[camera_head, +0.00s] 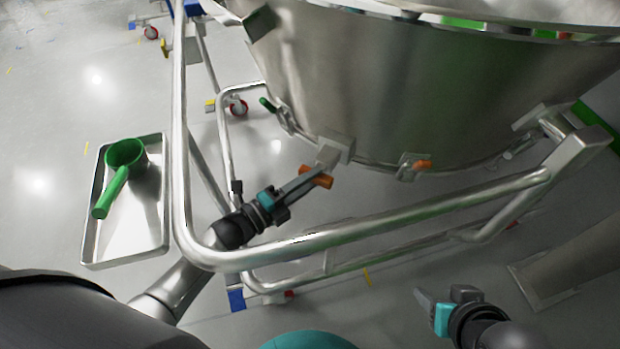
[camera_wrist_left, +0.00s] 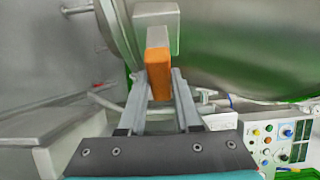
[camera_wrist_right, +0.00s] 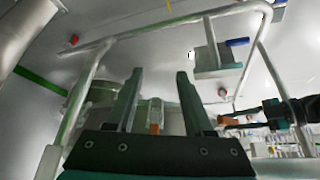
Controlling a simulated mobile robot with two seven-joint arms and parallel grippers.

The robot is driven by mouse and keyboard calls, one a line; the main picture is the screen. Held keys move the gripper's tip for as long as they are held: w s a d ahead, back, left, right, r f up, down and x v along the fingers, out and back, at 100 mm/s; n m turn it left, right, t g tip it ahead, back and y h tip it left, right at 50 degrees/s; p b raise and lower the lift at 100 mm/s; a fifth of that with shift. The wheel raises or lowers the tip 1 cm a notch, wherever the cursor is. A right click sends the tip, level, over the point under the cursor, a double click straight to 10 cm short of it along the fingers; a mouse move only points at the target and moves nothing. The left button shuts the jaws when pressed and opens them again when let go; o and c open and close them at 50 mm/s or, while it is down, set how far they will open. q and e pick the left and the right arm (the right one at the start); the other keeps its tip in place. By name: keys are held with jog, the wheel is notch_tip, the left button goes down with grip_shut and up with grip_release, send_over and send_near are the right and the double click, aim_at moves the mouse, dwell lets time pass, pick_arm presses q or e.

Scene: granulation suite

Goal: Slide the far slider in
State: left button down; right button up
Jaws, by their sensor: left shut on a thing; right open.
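A steel vessel (camera_head: 400,90) has two orange slider handles at its lower rim. One orange handle (camera_head: 318,181) is between the fingers of my left gripper (camera_head: 322,166), which is shut on it. The left wrist view shows this orange block (camera_wrist_left: 158,74) between the fingers, with a grey steel block just beyond it. The other orange handle (camera_head: 423,164) sits to the right on a small bracket, untouched. I cannot tell for sure which one is the far slider. My right gripper (camera_head: 442,296) is open and empty, low at the right and away from the vessel.
A tubular steel frame (camera_head: 370,225) runs around the vessel, and my left arm reaches past its corner. A metal tray (camera_head: 145,225) with a green scoop (camera_head: 123,160) lies at the left. A control panel (camera_wrist_left: 275,140) shows in the left wrist view.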

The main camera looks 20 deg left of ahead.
dwell(0.4)
pick_arm(q)
jog(key=shift+w+d+b, duration=0.15)
jog(key=shift+w+b, duration=0.15)
jog(key=shift+w, duration=0.4)
jog(key=shift+w+d+b, duration=0.1)
jog(key=shift+w+b, duration=0.2)
jog(key=shift+w, duration=0.85)
pick_arm(e)
jog(key=shift+w+a+f+t+y, duration=0.15)
jog(key=shift+w+a+t+y, duration=0.15)
jog(key=shift+w+a+t, duration=0.4)
jog(key=shift+w+a+f+t+y, duration=0.1)
jog(key=shift+w+a+t+y, duration=0.2)
jog(key=shift+w+a+t, duration=0.35)
pick_arm(q)
jog(key=shift+r, duration=0.1)
pick_arm(e)
jog(key=shift+s, duration=0.1)
pick_arm(q)
jog(key=c, duration=0.6)
grip_release()
jog(key=shift+d, duration=0.1)
jog(key=shift+s, duration=0.1)
pick_arm(e)
jog(key=shift+g, duration=0.25)
